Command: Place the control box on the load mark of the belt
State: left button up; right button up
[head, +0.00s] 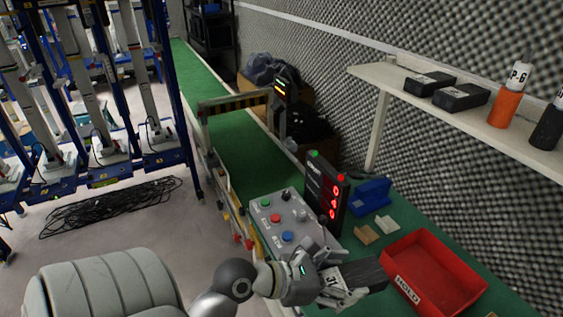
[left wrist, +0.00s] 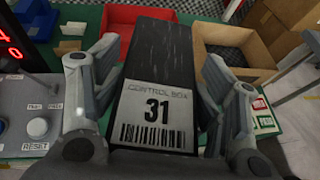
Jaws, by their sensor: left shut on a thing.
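The control box (head: 366,274) is a dark block with a white label. In the left wrist view the box (left wrist: 160,60) shows the words CONTROL BOX, the number 31 and a barcode. My left gripper (head: 335,284) is shut on it, with one finger on each side. It holds the box in front of the red tray, near the button panel. The green belt (head: 249,152) runs away from the panel toward the back left, under a striped gate. I cannot make out a load mark on it. My right gripper is not in view.
A red HOLD tray (head: 463,304) stands at right on the green bench. A button panel (head: 300,228) and a display with red lights (head: 322,194) stand beside my left gripper. A blue holder (head: 374,193) is behind. A wall shelf (head: 420,104) carries dark boxes and bottles.

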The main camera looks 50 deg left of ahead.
aim_at(272, 185)
jog(key=j+z, duration=1.15)
jog(key=k+j+z, duration=0.1)
jog(key=j, duration=0.35)
jog(key=k+j+z, duration=0.1)
jog(key=k+j, duration=0.15)
jog(key=j, duration=0.2)
jog(key=k+j+z, duration=0.15)
jog(key=j, duration=0.25)
jog(key=k+j+z, duration=0.1)
jog(key=k+j, duration=0.15)
jog(key=j, duration=0.15)
jog(key=k+j, duration=0.2)
jog(key=j, duration=0.15)
jog(key=k+j, duration=0.15)
jog(key=j, duration=0.25)
jog(key=k+j, duration=0.2)
jog(key=j, duration=0.15)
jog(key=k+j, duration=0.15)
jog(key=j, duration=0.2)
jog(key=k+j, duration=0.2)
jog(key=j, duration=0.2)
